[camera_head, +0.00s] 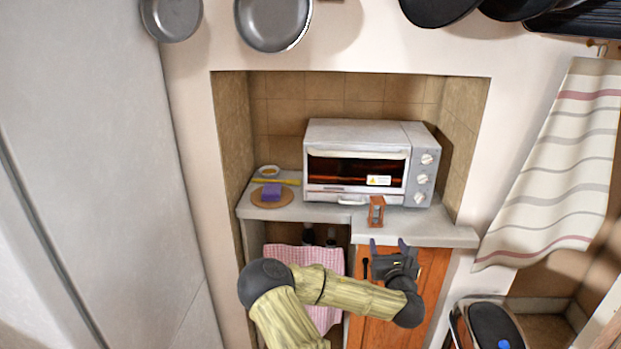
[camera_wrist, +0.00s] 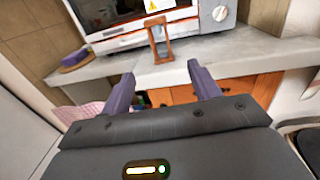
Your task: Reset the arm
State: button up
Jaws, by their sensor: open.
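My gripper (camera_head: 388,246) is at the end of my bent arm, just in front of and below the front edge of the counter. In the wrist view, the two purple fingers of my gripper (camera_wrist: 162,88) are spread apart with nothing between them. A small reddish-brown framed object (camera_head: 376,211), like an hourglass or little stand, stands upright on the counter beyond the fingers. It also shows in the wrist view (camera_wrist: 160,42), apart from the fingers.
A toaster oven (camera_head: 325,134) fills the alcove counter (camera_head: 300,214). At left are a purple block (camera_head: 271,191) on a round board and a small bowl (camera_head: 269,171). Below are an orange wooden cabinet door (camera_head: 364,320) and a checked cloth (camera_head: 285,254). A bin (camera_head: 490,325) stands at lower right.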

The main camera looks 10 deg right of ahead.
jog(key=s+d+f+m+g+h+p, duration=0.25)
jog(key=s+m+g+p, duration=0.4)
jog(key=m, duration=1.35)
jog(key=s+a+r+m+g+y+p, duration=0.2)
jog(key=s+a+r+m, duration=0.4)
jog(key=s+a, duration=0.3)
jog(key=s+a+r+m+g+y+p, duration=0.2)
jog(key=s+a+r+m+g+y, duration=0.2)
jog(key=s+a, duration=0.6)
notch_tip(320, 180, up, 3)
jog(key=a+m+g, duration=0.2)
jog(key=m, duration=0.1)
jog(key=shift+s+a+f+m, duration=0.15)
jog(key=shift+s+f+m, duration=0.05)
jog(key=shift+s+m, duration=0.1)
